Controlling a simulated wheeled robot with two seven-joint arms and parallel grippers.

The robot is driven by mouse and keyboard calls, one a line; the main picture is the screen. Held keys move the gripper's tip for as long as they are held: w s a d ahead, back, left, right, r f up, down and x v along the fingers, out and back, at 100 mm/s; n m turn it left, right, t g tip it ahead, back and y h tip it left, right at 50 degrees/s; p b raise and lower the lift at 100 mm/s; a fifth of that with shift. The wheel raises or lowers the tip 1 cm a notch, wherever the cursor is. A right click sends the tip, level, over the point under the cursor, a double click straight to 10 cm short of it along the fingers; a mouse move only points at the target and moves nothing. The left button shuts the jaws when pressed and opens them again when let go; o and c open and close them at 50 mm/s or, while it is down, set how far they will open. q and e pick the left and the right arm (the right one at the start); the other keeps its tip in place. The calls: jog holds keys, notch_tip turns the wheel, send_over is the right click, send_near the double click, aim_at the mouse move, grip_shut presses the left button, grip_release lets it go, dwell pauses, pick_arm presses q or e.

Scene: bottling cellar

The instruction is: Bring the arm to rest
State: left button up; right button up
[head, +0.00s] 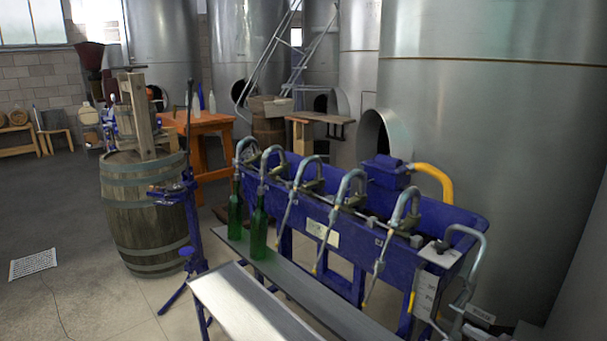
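Neither of my arms nor grippers shows in the head view. Two green bottles stand upright side by side at the left end of the blue filling machine (440,214). The nearer green bottle (258,234) and the farther green bottle (235,212) are each under a filler spout, with their necks close to the spouts. I cannot tell whether the spouts reach inside the necks. The other spouts have no bottles under them.
A long metal shelf (325,299) runs along the machine's front, with a metal bench (245,303) nearer me. A blue stand (193,228) and wooden barrel (140,225) are left. Steel tanks (480,120) block the back right. Floor at left is mostly clear.

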jog(key=s+a+f+m+g+h, duration=0.2)
jog(key=s+a+f+g+h, duration=0.2)
jog(key=s+a+f, duration=0.4)
jog(key=s+a+r+m+g, duration=0.1)
jog(key=s+a+g, duration=0.25)
jog(key=s, duration=0.45)
jog(key=s+a+r+m+g, duration=0.1)
jog(key=s+a+r+g, duration=0.15)
jog(key=s+a, duration=0.4)
jog(key=s+d+f+g, duration=0.1)
jog(key=s+f, duration=0.1)
jog(key=f, duration=1.3)
jog(key=s+d+f+g, duration=0.1)
jog(key=f, duration=1.5)
pick_arm(q)
jog(key=shift+s, duration=0.35)
pick_arm(e)
jog(key=s+d+f+g+h, duration=0.1)
jog(key=s+d+f, duration=0.2)
jog(key=s+f, duration=1.5)
jog(key=shift+s+f+n, duration=0.15)
jog(key=shift+s+n, duration=0.15)
jog(key=shift+s, duration=0.65)
jog(key=shift+d, duration=0.1)
